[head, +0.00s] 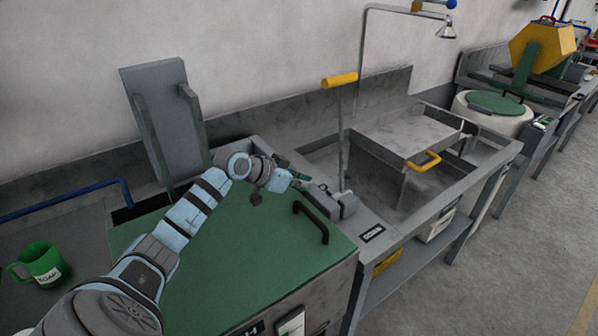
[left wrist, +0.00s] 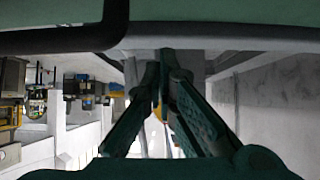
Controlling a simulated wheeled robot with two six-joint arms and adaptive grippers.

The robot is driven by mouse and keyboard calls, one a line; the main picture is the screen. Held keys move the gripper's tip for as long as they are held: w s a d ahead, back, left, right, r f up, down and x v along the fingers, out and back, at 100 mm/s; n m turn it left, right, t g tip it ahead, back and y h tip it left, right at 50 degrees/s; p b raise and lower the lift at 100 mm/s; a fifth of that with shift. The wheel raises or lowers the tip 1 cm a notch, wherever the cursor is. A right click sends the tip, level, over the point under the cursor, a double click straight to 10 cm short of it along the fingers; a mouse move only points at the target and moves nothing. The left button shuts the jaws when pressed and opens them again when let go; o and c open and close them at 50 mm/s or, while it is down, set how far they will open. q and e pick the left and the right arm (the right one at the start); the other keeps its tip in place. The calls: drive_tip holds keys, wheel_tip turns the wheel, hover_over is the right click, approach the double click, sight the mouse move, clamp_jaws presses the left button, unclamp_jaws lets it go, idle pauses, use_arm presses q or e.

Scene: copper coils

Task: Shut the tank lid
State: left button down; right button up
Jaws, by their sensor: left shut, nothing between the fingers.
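A green lid (head: 240,262) with a black bar handle (head: 311,222) lies over the grey tank at the front; I cannot tell whether it sits fully flush. My left arm reaches across it. My left gripper (head: 301,177) is shut and empty, just beyond the lid's far right part and behind the handle. In the left wrist view, the closed fingers (left wrist: 167,62) point away from the camera. My right gripper is not in view.
A grey panel (head: 165,115) stands upright behind the lid, with a dark gap at its foot. A sink bench (head: 400,140) with a yellow-topped lever (head: 340,80) stands to the right. A green soap mug (head: 42,264) is at the left. The floor at right is clear.

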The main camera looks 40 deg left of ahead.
use_arm(q)
drive_tip(key=s+a+r+p, duration=0.2)
drive_tip(key=s+r+p, duration=0.2)
drive_tip(key=r, duration=0.7)
drive_tip(key=s, duration=0.2)
drive_tip(key=shift+s+p, duration=0.35)
drive_tip(key=shift+p, duration=0.05)
